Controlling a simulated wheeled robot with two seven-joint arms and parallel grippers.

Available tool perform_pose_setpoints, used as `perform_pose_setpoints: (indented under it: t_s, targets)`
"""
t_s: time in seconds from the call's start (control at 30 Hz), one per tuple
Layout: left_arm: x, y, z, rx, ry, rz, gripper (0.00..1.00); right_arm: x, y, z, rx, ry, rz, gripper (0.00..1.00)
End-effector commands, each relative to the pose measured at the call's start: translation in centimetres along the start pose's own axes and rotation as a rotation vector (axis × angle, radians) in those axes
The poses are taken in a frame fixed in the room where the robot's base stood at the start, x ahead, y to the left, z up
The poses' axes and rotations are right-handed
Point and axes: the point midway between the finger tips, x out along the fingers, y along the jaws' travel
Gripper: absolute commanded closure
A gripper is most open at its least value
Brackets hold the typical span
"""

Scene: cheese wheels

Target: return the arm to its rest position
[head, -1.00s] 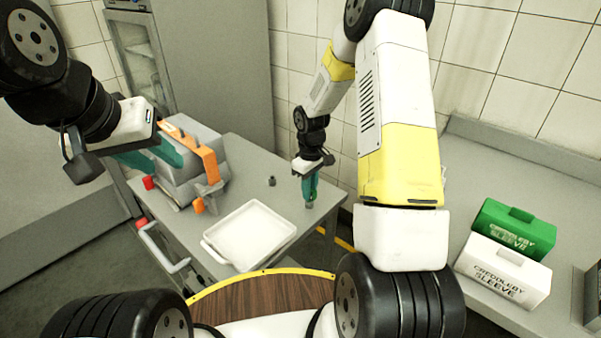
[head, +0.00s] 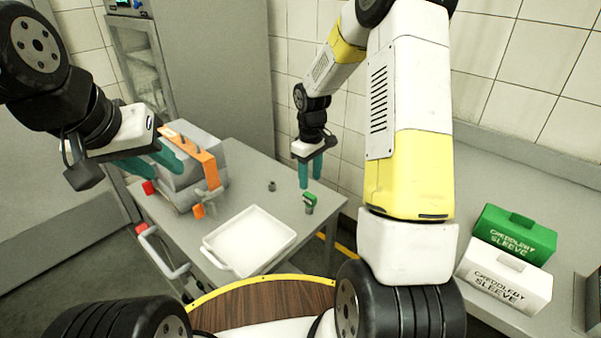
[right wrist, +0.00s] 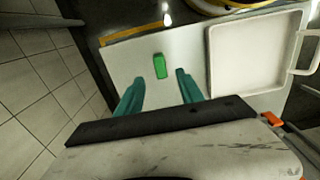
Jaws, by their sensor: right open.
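My right gripper (head: 311,172) is open and empty above the far right part of the grey table (head: 262,165). Its teal fingers (right wrist: 160,90) point down and stand apart in the right wrist view. A small green-topped object (head: 309,202) rests on the table below it; it also shows as a green block (right wrist: 160,66) beyond the fingertips, clear of them. My left gripper (head: 168,158) is at the left, beside the grey and orange machine; its teal fingers show, partly overlapping the machine, and look slightly apart.
The machine (head: 205,160) and a white tray (head: 245,238) stand on the table. A small grey piece (head: 271,185) lies between them and the right gripper. A green sleeve box (head: 512,235) and a white sleeve box (head: 504,274) sit on the right counter. Tiled walls lie behind.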

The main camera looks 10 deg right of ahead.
Motion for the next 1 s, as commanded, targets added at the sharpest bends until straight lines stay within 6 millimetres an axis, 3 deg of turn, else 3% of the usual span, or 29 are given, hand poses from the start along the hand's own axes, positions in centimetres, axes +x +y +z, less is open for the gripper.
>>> perform_pose_setpoints:
  t_s: [0.47,0.57,0.67,0.8,1.0]
  targets:
    - [0.0,0.0,0.0,0.000,0.000,0.000,0.64,-1.3,-0.1,0.1,0.008,0.007,0.005,0.56]
    - [0.0,0.0,0.0,0.000,0.000,0.000,0.64,-3.7,-0.6,0.7,0.039,0.032,0.023,0.56]
    - [0.0,0.0,0.0,0.000,0.000,0.000,0.64,-7.6,-1.5,1.9,0.096,0.077,0.048,0.56]
    - [0.0,0.0,0.0,0.000,0.000,0.000,0.64,-13.3,-3.8,4.5,0.197,0.160,0.077,0.56]
    - [0.0,0.0,0.0,0.000,0.000,0.000,0.64,-19.4,-7.8,8.9,0.337,0.293,0.090,0.56]
